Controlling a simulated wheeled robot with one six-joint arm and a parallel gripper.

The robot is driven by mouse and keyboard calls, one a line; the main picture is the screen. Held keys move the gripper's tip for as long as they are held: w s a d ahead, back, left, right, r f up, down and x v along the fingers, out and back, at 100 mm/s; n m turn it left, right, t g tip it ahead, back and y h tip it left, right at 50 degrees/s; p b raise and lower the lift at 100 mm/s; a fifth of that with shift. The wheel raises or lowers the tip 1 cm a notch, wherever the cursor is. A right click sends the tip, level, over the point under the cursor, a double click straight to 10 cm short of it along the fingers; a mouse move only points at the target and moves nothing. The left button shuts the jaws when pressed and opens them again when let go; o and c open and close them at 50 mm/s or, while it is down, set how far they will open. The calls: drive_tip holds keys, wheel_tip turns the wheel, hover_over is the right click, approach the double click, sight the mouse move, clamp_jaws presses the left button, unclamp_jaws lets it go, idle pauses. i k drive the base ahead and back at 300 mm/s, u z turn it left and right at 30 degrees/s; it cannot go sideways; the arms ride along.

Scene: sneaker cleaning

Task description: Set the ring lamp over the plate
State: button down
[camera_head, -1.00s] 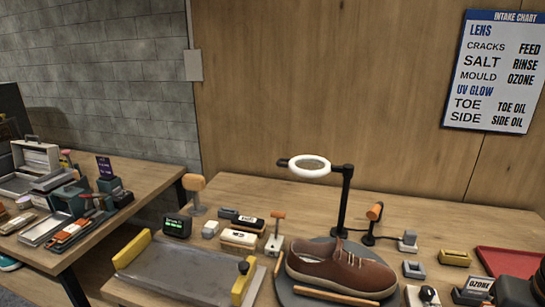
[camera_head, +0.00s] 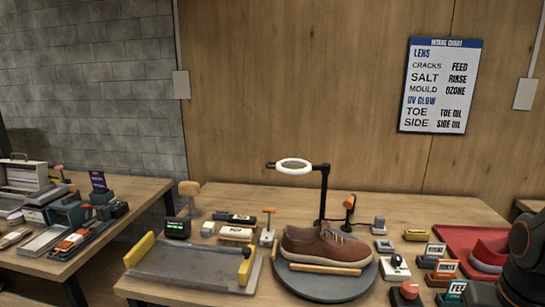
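The ring lamp (camera_head: 277,167) is a white ring on a black arm and upright post that stands behind the round plate. The ring hangs level, high up, over the left rear of the shoe area. The grey round plate (camera_head: 322,288) lies on the bench and bears a brown sneaker (camera_head: 325,245), toe to the right, with a wooden bar (camera_head: 318,269) in front of it. My gripper is not in view. A dark rounded part at the right edge is probably my arm.
A grey tray with yellow ends (camera_head: 192,268) lies left of the plate. Small blocks and brushes stand behind it. Labelled blocks (camera_head: 436,250), a red button (camera_head: 409,290) and a red tray (camera_head: 455,236) are at right. An intake chart (camera_head: 440,86) hangs on the wall.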

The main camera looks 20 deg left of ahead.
sight(325, 168)
drive_tip(key=u, duration=1.15)
drive_tip(key=i, duration=0.3)
